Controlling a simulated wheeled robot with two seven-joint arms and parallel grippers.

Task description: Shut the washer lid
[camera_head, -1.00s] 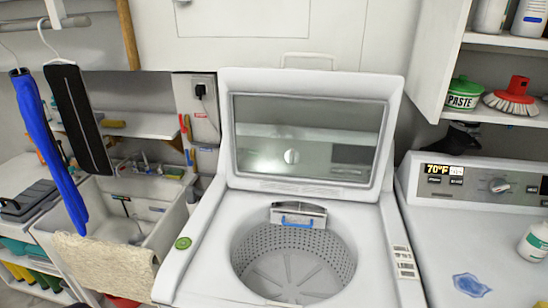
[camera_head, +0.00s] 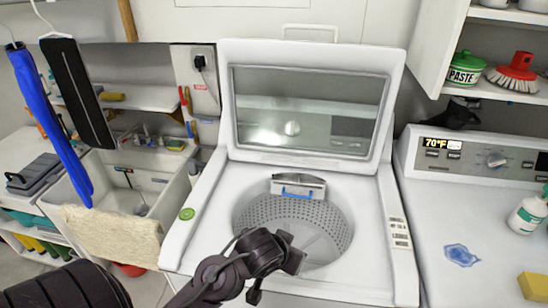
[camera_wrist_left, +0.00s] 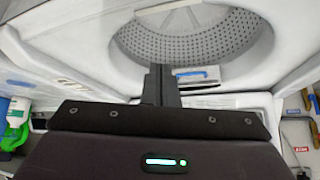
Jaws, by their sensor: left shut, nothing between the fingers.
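The washer lid (camera_head: 306,154) stands open and upright at the back of the white top-loading washer (camera_head: 373,265). It has a white frame with a large glass panel. The perforated drum (camera_head: 268,212) is uncovered and shows in the left wrist view too (camera_wrist_left: 206,42). My left gripper (camera_head: 294,257) is over the front of the drum opening, well in front of the lid and apart from it. Its fingers (camera_wrist_left: 161,75) are together with nothing between them. My arm hides the washer's front left part. My right gripper is not in view.
A second machine (camera_head: 443,185) with a control panel stands at the right, with a yellow sponge (camera_head: 534,287) and a white bottle (camera_head: 527,214) on it. A sink (camera_head: 176,187) is at the left. Cabinets (camera_head: 262,18) are above and behind the lid.

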